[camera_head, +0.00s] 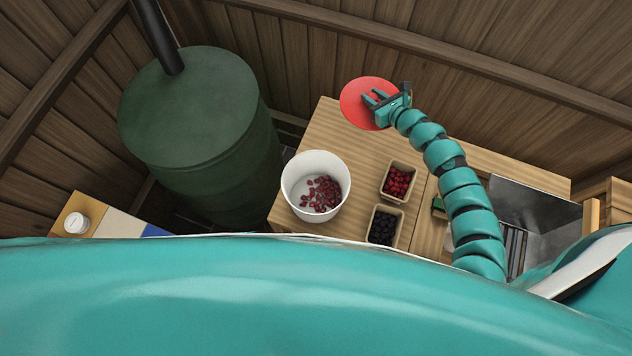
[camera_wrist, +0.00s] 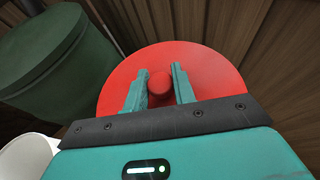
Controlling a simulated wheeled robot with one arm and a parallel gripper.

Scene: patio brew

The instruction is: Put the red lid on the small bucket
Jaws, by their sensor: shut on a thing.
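The red lid (camera_head: 356,108) is a flat round disc at the back of the wooden table in the head view. My gripper (camera_head: 375,98) is over it. In the wrist view the lid (camera_wrist: 212,77) fills the middle, and my gripper (camera_wrist: 160,82) has its two fingers on either side of the lid's round red knob (camera_wrist: 160,84), shut on it. The small white bucket (camera_head: 290,180) stands open on the table, left of and nearer than the lid, with red berries inside. Its rim (camera_wrist: 28,155) shows at the lower left in the wrist view.
A punnet of red berries (camera_head: 398,182) and a punnet of dark berries (camera_head: 383,226) stand right of the bucket on the table (camera_head: 335,135). A large green barrel (camera_head: 205,130) stands to the left. A metal sink (camera_head: 535,210) is at right. Wooden walls close the back.

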